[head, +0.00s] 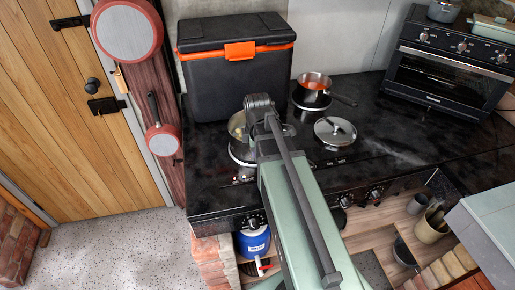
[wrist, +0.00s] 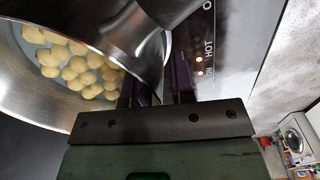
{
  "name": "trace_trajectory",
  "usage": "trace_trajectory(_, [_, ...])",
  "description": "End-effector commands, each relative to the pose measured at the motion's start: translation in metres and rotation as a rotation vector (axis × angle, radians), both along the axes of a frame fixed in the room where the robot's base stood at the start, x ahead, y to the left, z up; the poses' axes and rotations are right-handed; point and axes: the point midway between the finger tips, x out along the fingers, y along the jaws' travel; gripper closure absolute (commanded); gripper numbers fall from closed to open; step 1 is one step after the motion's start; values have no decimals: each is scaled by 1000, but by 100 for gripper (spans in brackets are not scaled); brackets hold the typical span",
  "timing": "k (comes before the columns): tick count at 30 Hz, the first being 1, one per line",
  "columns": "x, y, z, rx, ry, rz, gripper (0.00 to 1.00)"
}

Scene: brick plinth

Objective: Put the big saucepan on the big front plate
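A steel saucepan (head: 238,127) stands at the front left of the black cooktop, partly hidden by my arm. In the wrist view the saucepan (wrist: 88,108) fills the left side and holds several round yellowish pieces like potatoes. A front plate (head: 238,156) shows under or just below it; contact is unclear. My gripper (wrist: 170,88) is right beside its steel wall and handle end; the fingers are partly covered, so I cannot tell whether they hold it. A second steel saucepan (head: 313,84) with orange-red contents is at the back. I cannot tell for sure which saucepan is bigger.
A glass lid (head: 335,131) lies at the front right of the cooktop. A black cool box (head: 235,65) with an orange latch stands behind left, and an oven (head: 448,75) at back right. Indicator lights (wrist: 199,66) beside "HOT" and "ON" glow.

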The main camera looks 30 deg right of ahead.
Motion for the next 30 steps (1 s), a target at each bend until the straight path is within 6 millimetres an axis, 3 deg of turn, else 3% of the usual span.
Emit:
trace_trajectory(9, [0,0,1,0,0,0,67])
trace_trajectory(13, [0,0,11,0,0,0,67])
trace_trajectory(17, [-1,1,37,0,0,0,67])
trace_trajectory(24, [-3,2,102,0,0,0,67])
trace_trajectory(30, [-4,3,126,0,0,0,67])
